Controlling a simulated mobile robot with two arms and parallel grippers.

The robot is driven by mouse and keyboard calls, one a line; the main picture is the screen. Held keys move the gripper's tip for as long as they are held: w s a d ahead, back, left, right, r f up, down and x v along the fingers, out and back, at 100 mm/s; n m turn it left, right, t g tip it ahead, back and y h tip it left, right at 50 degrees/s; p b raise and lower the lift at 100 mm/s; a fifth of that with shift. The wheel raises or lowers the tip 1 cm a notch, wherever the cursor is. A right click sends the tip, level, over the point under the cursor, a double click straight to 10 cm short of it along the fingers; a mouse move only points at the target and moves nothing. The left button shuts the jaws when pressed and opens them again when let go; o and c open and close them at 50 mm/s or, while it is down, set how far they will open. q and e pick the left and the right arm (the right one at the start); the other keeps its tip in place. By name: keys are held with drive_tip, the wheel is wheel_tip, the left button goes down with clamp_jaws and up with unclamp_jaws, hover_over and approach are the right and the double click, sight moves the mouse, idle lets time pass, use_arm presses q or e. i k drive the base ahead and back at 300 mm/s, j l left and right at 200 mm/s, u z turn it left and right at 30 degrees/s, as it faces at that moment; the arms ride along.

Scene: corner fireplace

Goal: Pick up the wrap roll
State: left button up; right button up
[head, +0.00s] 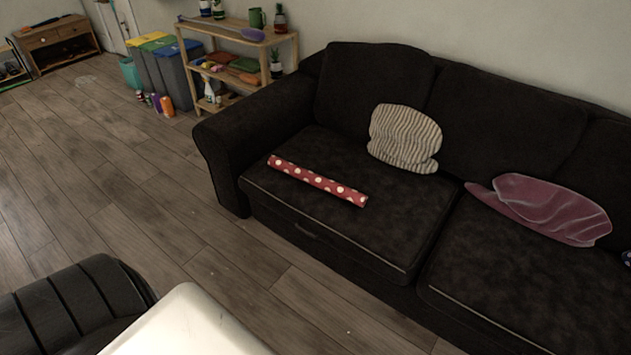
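The wrap roll (317,182) is a red tube with white polka dots. It lies on the left seat cushion of the black sofa (225,165), slanting down to the right near the cushion's front. Nothing touches it except the cushion. Neither of my grippers shows in the head view.
A striped pillow (404,139) and a purple pillow (547,209) lie on the sofa. A wooden shelf (233,23) with bottles and cloths stands behind its left arm. Beyond are colored-lid bins (171,75), with bottles on the floor. Wooden floor (130,215) before the sofa is clear.

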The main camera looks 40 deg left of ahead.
sight(354, 196)
drive_tip(key=i+j+u, duration=0.15)
drive_tip(key=i+j, duration=1.25)
drive_tip(key=i, duration=0.15)
